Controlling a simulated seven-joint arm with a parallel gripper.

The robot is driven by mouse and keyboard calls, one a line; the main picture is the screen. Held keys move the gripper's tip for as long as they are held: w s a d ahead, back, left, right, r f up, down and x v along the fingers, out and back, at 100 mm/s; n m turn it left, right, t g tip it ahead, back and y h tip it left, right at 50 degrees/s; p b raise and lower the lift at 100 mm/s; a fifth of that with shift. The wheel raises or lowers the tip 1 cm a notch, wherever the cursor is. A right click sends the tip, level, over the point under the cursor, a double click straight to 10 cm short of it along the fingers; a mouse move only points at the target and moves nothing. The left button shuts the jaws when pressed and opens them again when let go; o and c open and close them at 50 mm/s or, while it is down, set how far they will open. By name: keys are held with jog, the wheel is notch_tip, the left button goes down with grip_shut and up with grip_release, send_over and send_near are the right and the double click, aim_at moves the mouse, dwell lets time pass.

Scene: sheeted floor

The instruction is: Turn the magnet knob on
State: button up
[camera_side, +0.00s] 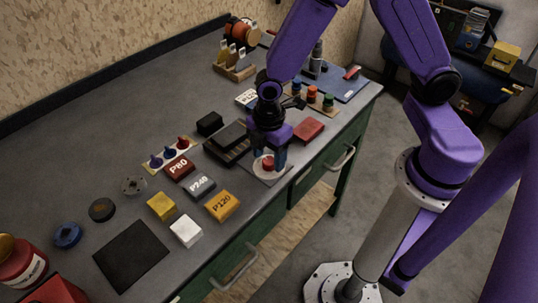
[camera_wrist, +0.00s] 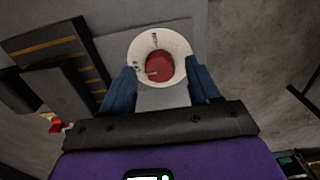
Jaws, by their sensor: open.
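The magnet knob is a red round knob (camera_wrist: 160,66) on a white dial plate (camera_wrist: 143,43), seen in the wrist view between my gripper's fingers. The dial carries small dark marks that are too small to read. In the side view the red knob (camera_side: 268,163) sits near the bench's front edge, on a grey base plate (camera_wrist: 196,42). My gripper (camera_side: 269,160) points down over it, with one blue finger on each side. In the wrist view my gripper (camera_wrist: 161,82) is open, and its fingers flank the dial. I cannot tell whether they touch it.
Dark slotted blocks (camera_side: 228,142) stand just left of my gripper. A red block (camera_side: 309,130) lies to its right. Labelled sanding blocks P80 (camera_side: 179,168), P240 (camera_side: 200,186) and P120 (camera_side: 222,206) lie at left. A black mat (camera_side: 131,256) lies further left.

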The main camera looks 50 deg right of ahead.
jog(key=shift+f, duration=0.35)
jog(key=c, duration=1)
jog(key=shift+c, duration=0.2)
